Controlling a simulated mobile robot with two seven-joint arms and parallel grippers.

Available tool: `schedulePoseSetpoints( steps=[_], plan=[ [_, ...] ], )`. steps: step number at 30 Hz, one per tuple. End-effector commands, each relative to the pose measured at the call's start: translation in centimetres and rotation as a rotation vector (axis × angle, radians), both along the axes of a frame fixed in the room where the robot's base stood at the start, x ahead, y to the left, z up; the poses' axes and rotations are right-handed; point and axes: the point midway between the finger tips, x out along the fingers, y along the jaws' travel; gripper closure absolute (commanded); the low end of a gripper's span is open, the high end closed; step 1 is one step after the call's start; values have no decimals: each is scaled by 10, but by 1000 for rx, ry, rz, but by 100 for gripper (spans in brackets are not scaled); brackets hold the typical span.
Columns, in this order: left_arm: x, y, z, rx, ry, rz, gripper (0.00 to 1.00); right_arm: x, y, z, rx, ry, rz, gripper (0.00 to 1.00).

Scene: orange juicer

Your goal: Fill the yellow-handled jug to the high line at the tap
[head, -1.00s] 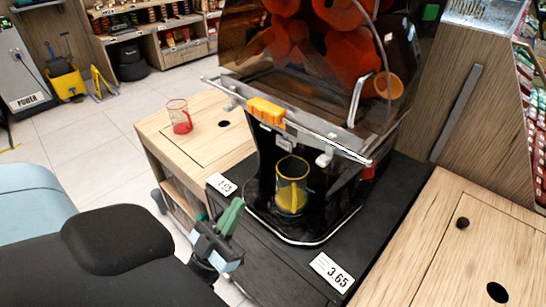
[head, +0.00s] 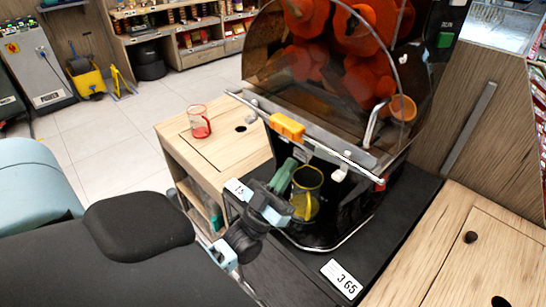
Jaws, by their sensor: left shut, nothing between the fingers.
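The yellow-rimmed clear jug (head: 306,192) stands upright in the bay of the juicer (head: 330,95), below the yellow tap block (head: 287,126). Yellow shows in its lower part; the level against any line is too small to read. My left gripper (head: 287,178), with green and pale blue parts, is shut and empty just left of the jug. I cannot tell whether it touches the jug. It hides part of the bay's left side. My right gripper is not in view.
A red-handled jug (head: 199,121) stands on the wooden counter (head: 180,140) at the left. A metal bar crosses the juicer's front above the bay. A price card (head: 341,279) lies at the black base's front. The right wooden counter (head: 440,250) is mostly clear.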

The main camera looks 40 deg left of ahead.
Motion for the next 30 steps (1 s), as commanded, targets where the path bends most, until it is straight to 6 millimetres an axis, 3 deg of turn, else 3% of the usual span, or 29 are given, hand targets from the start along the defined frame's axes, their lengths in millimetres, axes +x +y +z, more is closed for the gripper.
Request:
schedulePoseSetpoints(
  steps=[16,25,30],
  plan=[
    [10,-1,-1,-1,-2,-1,100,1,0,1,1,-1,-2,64],
    [16,-1,-11,-9,-93,1,100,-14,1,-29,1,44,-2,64],
    [23,-2,-11,-10,-121,1,100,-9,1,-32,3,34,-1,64]
  ],
)
